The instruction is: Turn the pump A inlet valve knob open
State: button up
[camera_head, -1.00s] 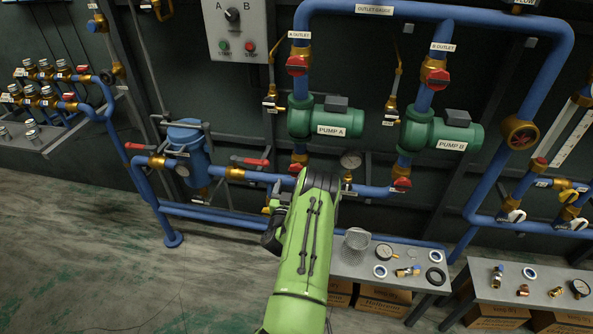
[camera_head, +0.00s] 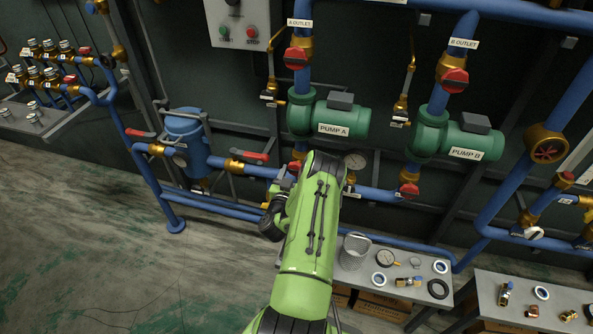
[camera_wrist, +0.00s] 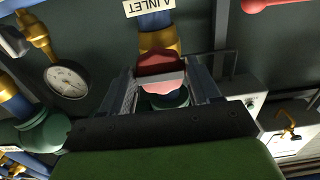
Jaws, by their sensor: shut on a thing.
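The pump A inlet valve has a red knob (camera_wrist: 160,66) on a brass body (camera_wrist: 160,41), below an upside-down "A INLET" label (camera_wrist: 150,6) in the wrist view. My gripper (camera_wrist: 162,82) is shut on this knob, with one finger on each side of it. In the head view only a bit of the red knob (camera_head: 293,167) shows past my green arm, just below green pump A (camera_head: 343,121). My fingers are hidden there behind the arm.
A round gauge (camera_wrist: 67,80) is left of the valve in the wrist view. A red-handled valve (camera_head: 250,156) and a blue filter (camera_head: 187,138) stand left of my arm. Pump B (camera_head: 462,139) is to the right. A bench (camera_head: 350,272) with loose parts stands below.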

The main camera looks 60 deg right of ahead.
jog(key=shift+a+r, duration=0.1)
jog(key=shift+a, duration=0.05)
jog(key=shift+c, duration=1.2)
jog(key=c, duration=0.3)
jog(key=shift+r, duration=0.1)
jog(key=n+p, duration=0.4)
jog(key=shift+n, duration=0.3)
